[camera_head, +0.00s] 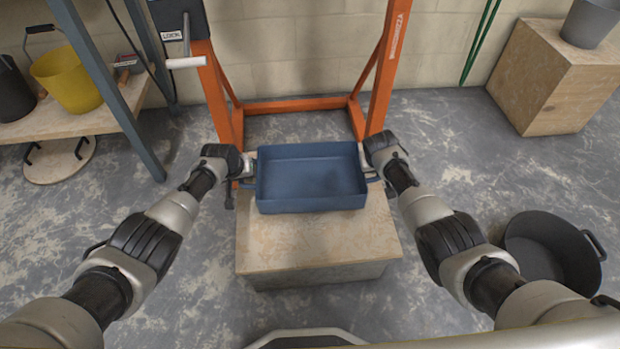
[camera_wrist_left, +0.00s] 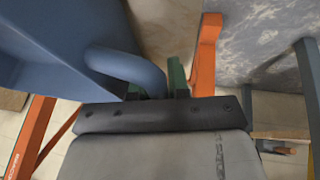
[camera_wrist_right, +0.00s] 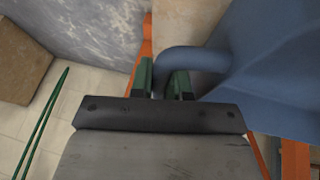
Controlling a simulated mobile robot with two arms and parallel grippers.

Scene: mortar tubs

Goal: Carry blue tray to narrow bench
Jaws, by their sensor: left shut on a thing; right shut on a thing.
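The blue tray (camera_head: 312,178) is an empty rectangular tub with a loop handle at each short end. In the head view it is level, over or on a pale wooden block (camera_head: 318,240); I cannot tell whether it touches the block. My left gripper (camera_head: 246,168) is shut on the tray's left handle, which shows between the green fingers in the left wrist view (camera_wrist_left: 158,82). My right gripper (camera_head: 372,164) is shut on the right handle, which also shows in the right wrist view (camera_wrist_right: 190,62). I cannot tell which thing is the narrow bench.
An orange frame (camera_head: 295,106) stands behind the tray. A shelf (camera_head: 85,120) at left holds a yellow bucket (camera_head: 68,78). A dark tub (camera_head: 550,250) sits on the floor at right. A wooden box (camera_head: 550,80) with a grey bucket (camera_head: 590,22) stands back right.

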